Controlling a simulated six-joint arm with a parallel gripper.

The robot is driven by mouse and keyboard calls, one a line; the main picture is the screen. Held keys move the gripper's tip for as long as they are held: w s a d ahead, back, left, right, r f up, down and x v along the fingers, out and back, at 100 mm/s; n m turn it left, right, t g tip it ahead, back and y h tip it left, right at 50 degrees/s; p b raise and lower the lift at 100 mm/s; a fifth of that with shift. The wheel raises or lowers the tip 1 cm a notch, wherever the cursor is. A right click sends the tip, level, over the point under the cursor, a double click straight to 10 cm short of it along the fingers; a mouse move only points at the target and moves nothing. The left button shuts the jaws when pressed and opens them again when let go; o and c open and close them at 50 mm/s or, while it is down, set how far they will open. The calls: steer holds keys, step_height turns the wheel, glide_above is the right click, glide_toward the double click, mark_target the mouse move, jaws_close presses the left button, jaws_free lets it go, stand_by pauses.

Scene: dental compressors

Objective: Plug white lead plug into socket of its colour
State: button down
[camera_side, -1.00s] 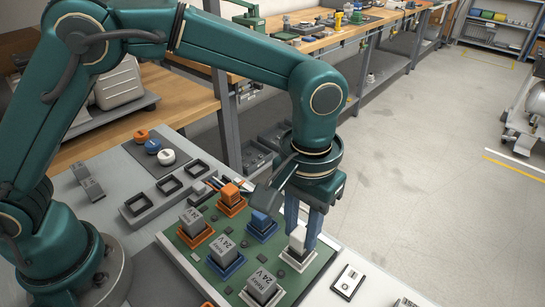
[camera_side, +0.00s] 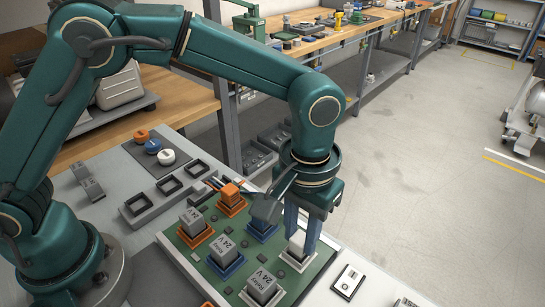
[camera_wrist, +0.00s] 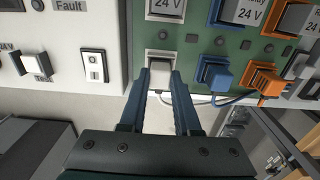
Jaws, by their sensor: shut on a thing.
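The white lead plug (camera_side: 296,243) is between the fingers of my gripper (camera_side: 301,238), at the white-framed socket (camera_side: 298,263) on the right side of the green board. In the wrist view the white plug (camera_wrist: 160,72) shows between the two blue fingertips (camera_wrist: 160,80), with the white socket frame (camera_wrist: 151,54) right behind it. The plug looks upright and in line with the socket. I cannot tell how deep it sits. My gripper is shut on it.
The blue plug (camera_wrist: 217,77) and orange plug (camera_wrist: 267,83) sit at their own coloured sockets beside the white one. Several grey 24 V relays (camera_side: 263,284) stand on the green board (camera_side: 190,262). A switch plate (camera_side: 348,281) lies right of the board.

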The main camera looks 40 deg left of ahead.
steer(key=shift+f, duration=0.2)
steer(key=shift+c, duration=1.1)
jaws_free()
steer(key=shift+r, duration=0.1)
steer(key=shift+r, duration=3.45)
